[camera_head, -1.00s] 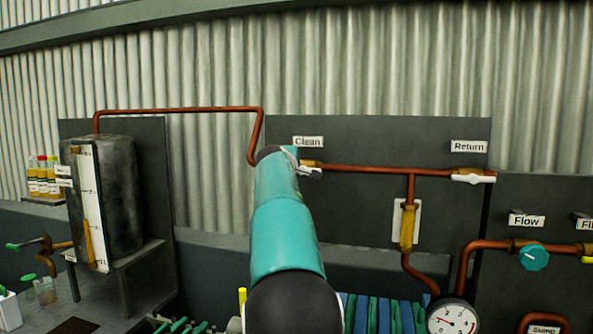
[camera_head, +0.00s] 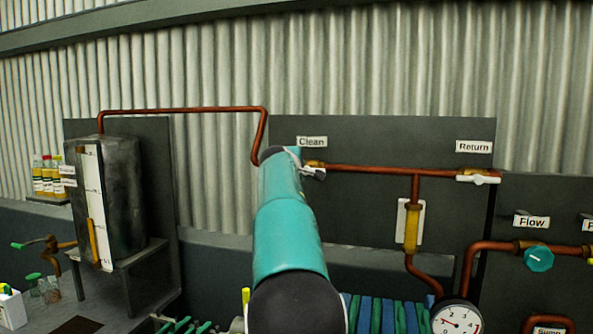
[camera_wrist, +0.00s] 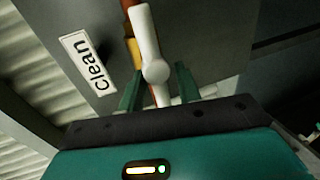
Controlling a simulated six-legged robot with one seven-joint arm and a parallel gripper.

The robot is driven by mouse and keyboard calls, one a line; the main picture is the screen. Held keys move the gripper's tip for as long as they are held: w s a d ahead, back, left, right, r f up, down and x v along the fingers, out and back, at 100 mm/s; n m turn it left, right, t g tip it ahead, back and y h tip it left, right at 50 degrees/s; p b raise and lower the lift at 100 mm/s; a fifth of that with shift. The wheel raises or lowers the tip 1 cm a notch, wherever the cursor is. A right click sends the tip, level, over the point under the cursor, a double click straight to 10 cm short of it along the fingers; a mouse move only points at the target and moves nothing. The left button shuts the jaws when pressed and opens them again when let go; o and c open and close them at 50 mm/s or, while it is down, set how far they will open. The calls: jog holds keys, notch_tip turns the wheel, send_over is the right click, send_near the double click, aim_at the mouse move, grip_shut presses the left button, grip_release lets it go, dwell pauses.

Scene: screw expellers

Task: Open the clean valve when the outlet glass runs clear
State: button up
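The clean valve's white lever (camera_wrist: 150,45) shows in the wrist view beside the "Clean" label (camera_wrist: 87,60). It lies roughly along the pipe behind it. My gripper (camera_wrist: 158,82) has its two green fingers apart, one on each side of the lever's hub, with gaps visible. In the head view, my arm hides most of the clean valve, and only a pale part of it (camera_head: 316,173) shows beside my gripper (camera_head: 296,156). The upright glass (camera_head: 411,229) on a white backing, likely the outlet glass, looks amber-yellow.
The return valve's white lever (camera_head: 478,180) lies along the pipe at right. A teal flow knob (camera_head: 538,259) and a pressure gauge (camera_head: 457,320) are lower right. A dark tank (camera_head: 118,200) with a level scale stands left. Copper pipe (camera_head: 370,170) crosses the panel.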

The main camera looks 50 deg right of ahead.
jog(key=v, duration=1.3)
jog(key=shift+s+a+r, duration=0.15)
jog(key=shift+s+a, duration=0.05)
jog(key=shift+a, duration=0.1)
jog(key=s+a+f+m+t+y, duration=0.1)
jog(key=a+f+y, duration=0.2)
jog(key=a+f, duration=0.35)
jog(key=s+a+f+m+y, duration=0.1)
jog(key=s+a+f+y, duration=0.15)
jog(key=a, duration=0.75)
jog(key=s+a+f+m+t+y, duration=0.1)
jog(key=a+f+y, duration=0.1)
jog(key=a+f, duration=0.5)
jog(key=s+a+f+m+g+y, duration=0.1)
jog(key=s+a+f+y, duration=0.2)
jog(key=s+a+f, duration=0.4)
jog(key=s+a+f+g+y, duration=0.1)
jog(key=s+a+f+y, duration=0.2)
jog(key=s+a+f, duration=0.4)
jog(key=a+f, duration=0.2)
jog(key=a, duration=0.5)
jog(key=shift+a+f+m, duration=0.2)
jog(key=shift+f+m, duration=0.15)
jog(key=shift+m, duration=0.05)
jog(key=shift+d, duration=0.15)
